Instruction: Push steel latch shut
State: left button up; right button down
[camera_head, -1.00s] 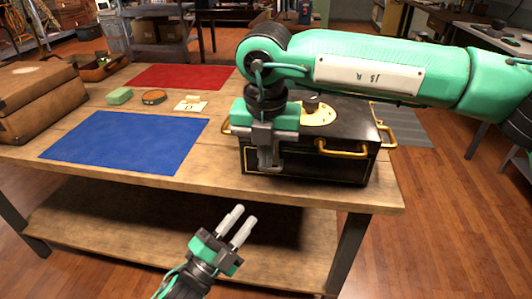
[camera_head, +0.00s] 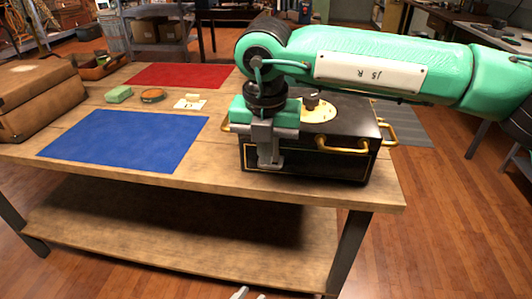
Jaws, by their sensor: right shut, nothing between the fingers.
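A black box (camera_head: 340,165) with brass handles and gold trim stands on the right part of the wooden table. My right gripper (camera_head: 270,163) is shut and empty, pointing down at the left part of the box's front face. I cannot tell whether its fingers touch the box. I cannot make out the steel latch; the gripper covers part of the front. My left gripper (camera_head: 249,294) shows only its fingertips at the bottom edge, apart from each other and empty, below the table top and far from the box.
The wooden table (camera_head: 60,171) also holds a blue mat (camera_head: 128,140), a red mat (camera_head: 180,76), a brown case (camera_head: 40,100), a green block (camera_head: 118,94), a round tin (camera_head: 152,96) and small cards (camera_head: 190,104). My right arm hides part of the box's top.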

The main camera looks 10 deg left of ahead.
pick_arm(q)
jog(key=r+t, duration=0.1)
jog(key=w+r+t, duration=0.1)
jog(key=r, duration=0.1)
jog(key=shift+w+a+h+b, duration=0.15)
jog(key=shift+a+h+b, duration=0.05)
jog(key=shift+h+b, duration=0.1)
pick_arm(e)
jog(key=shift+f, duration=0.1)
